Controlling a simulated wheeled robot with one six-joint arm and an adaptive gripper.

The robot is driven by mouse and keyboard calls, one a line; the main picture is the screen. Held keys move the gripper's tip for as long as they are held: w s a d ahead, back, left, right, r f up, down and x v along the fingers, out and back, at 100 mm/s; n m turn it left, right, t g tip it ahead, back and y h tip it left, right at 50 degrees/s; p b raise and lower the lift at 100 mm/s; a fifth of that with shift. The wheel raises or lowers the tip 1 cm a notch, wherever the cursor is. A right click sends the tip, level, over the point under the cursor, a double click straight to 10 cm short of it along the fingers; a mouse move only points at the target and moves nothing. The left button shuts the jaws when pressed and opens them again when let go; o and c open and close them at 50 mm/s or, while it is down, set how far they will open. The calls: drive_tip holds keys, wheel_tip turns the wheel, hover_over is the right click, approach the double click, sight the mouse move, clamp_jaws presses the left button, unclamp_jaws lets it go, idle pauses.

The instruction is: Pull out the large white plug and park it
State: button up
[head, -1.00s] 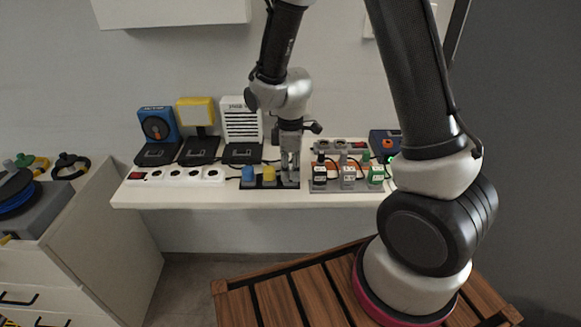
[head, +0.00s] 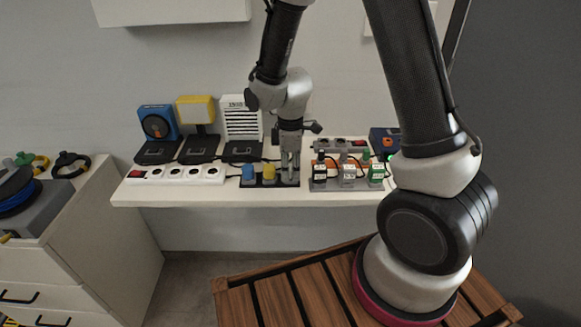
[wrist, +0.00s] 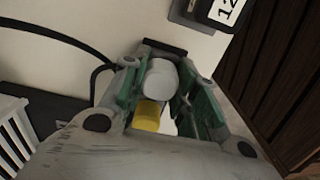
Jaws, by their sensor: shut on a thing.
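My gripper (head: 290,166) is above the right end of a dark holder strip (head: 262,185) on the white shelf. In the wrist view its green-lined fingers (wrist: 160,88) are shut on the large white plug (wrist: 161,76). The plug's lower end is hidden, so I cannot tell how deep it sits in the holder. A yellow plug (head: 269,173) and a blue plug (head: 248,172) stand upright in the same strip, left of my gripper. The yellow plug also shows in the wrist view (wrist: 147,116), beside the white one.
A white power strip (head: 188,174) with a red switch lies to the left. A grey block (head: 333,184) with labelled black, white and green plugs is close on the right. A blue fan, yellow lamp and white heater (head: 241,118) stand behind. Black cables run behind the strip.

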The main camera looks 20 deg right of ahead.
sight(291, 166)
drive_tip(key=o, duration=1.2)
wheel_tip(291, 166, up, 12)
drive_tip(key=s+d+r+m+t, duration=0.1)
drive_tip(key=s+d+r+m, duration=0.3)
drive_tip(key=s+d+r, duration=0.1)
drive_tip(key=s+d+r+m+t, duration=0.2)
drive_tip(key=s+d+r+m, duration=0.3)
drive_tip(key=s, duration=0.2)
drive_tip(key=s+d+r+m+t, duration=0.1)
drive_tip(key=s+d+r+m, duration=0.4)
drive_tip(key=s, duration=0.2)
